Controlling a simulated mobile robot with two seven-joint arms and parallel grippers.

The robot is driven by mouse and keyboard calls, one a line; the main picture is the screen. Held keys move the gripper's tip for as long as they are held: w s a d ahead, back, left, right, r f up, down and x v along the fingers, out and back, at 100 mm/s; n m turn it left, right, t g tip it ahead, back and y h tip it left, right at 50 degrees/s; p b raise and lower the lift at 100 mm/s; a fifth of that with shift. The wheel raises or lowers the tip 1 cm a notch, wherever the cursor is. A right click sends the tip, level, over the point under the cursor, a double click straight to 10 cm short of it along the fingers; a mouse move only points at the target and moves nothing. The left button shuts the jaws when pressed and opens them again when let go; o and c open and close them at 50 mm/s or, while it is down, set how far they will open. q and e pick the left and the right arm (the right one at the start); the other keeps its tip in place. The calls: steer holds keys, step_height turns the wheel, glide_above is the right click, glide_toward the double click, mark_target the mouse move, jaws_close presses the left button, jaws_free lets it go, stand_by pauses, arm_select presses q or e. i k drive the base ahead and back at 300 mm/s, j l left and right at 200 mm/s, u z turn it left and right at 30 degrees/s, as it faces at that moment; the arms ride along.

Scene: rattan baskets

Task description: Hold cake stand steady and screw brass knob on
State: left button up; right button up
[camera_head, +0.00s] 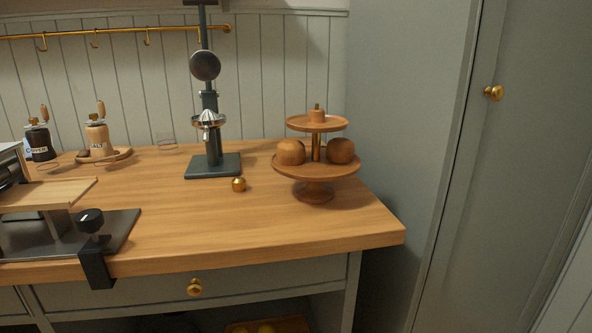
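A two-tier wooden cake stand (317,194) stands upright at the right end of the wooden counter. Its larger lower plate holds two round brown buns or cakes (291,152), and a smaller brown piece sits on the upper plate (317,124). A short brass-coloured tip (317,106) shows at the very top. A small round brass knob (239,184) lies on the counter to the left of the stand, apart from it. Neither of my grippers is in view.
A dark metal citrus press (213,166) stands left of the stand, behind the knob. Two mills (98,138) stand at the back left. A clamped device (93,225) occupies the front left. The counter (262,219) is clear in front of the knob and stand. A cabinet door (535,150) is at right.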

mark_target(316, 169)
steer(key=i+l, duration=0.4)
steer(key=l, duration=0.15)
steer(key=i+l, duration=0.4)
steer(key=l, duration=0.15)
